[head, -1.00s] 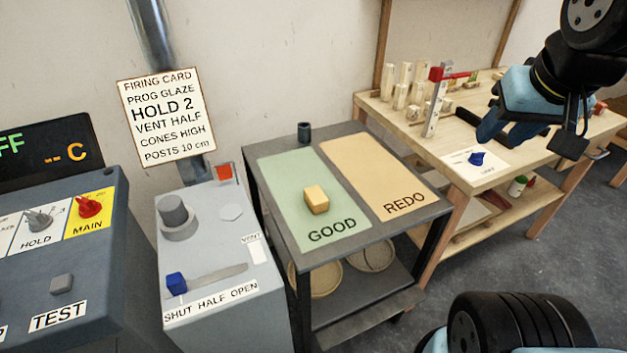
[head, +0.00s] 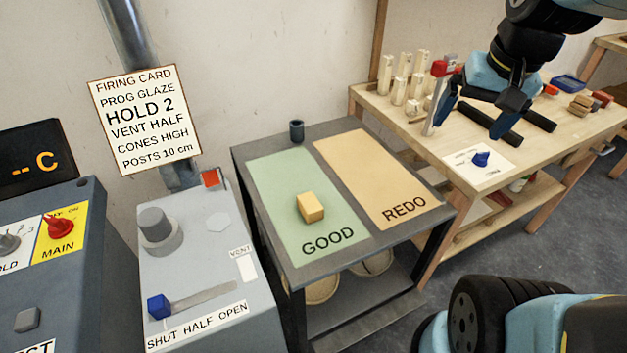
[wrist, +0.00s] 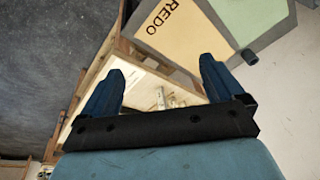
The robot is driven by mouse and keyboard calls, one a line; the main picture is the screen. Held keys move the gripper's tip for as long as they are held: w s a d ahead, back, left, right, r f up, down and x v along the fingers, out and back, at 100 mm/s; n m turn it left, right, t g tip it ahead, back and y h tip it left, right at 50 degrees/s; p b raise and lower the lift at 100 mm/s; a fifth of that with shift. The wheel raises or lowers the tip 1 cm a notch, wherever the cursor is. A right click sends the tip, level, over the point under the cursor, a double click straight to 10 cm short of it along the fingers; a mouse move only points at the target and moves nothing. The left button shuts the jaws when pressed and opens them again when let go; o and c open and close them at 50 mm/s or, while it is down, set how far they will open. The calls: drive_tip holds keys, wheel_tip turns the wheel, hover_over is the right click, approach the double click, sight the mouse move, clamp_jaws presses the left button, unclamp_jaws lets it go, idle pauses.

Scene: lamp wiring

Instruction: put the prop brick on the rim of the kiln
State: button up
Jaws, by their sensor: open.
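A yellow brick-shaped block (head: 311,207) lies on the green GOOD area of the dark table; it may be the prop brick, but no label confirms it. Several brown blocks (head: 580,105) sit at the right of the wooden bench. I cannot make out the kiln's rim in either view. My gripper (head: 476,118) is above the wooden bench, right of the yellow block and apart from it. In the wrist view my gripper (wrist: 160,78) has its two blue fingers spread wide, with nothing between them.
The tan REDO area (head: 375,170) is bare. A grey vent box (head: 200,245) stands left of the dark table.

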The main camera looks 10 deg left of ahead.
drive_tip(key=shift+o, duration=0.3)
drive_tip(key=w+a+f+m+g+y, duration=0.1)
drive_tip(key=w+a+f+g, duration=0.1)
drive_tip(key=w+a+f, duration=0.1)
drive_tip(key=w+a+f+m+g+y, duration=0.2)
drive_tip(key=w+a+f+g, duration=0.1)
drive_tip(key=f, duration=0.5)
drive_tip(key=shift+w+f+m, duration=0.3)
drive_tip(key=shift+w, duration=0.55)
drive_tip(key=m+g+y, duration=0.5)
drive_tip(key=m+y, duration=0.1)
drive_tip(key=y, duration=0.1)
approach(318, 201)
drive_tip(key=d, duration=0.1)
drive_tip(key=w+d, duration=0.1)
drive_tip(key=d, duration=0.1)
drive_tip(key=shift+w+f, duration=0.2)
drive_tip(key=shift+w, duration=0.05)
drive_tip(key=shift+w+a+f+m+y, duration=0.15)
drive_tip(key=shift+a+f+m+y, duration=0.15)
drive_tip(key=shift+f, duration=0.1)
drive_tip(key=x, duration=0.8)
drive_tip(key=shift+a, duration=0.2)
drive_tip(key=shift+r+x, duration=0.15)
drive_tip(key=shift+x, duration=1.25)
drive_tip(key=shift+r+x, duration=0.2)
drive_tip(key=shift+x, duration=1.2)
drive_tip(key=shift+a, duration=0.1)
drive_tip(key=c, duration=1.1)
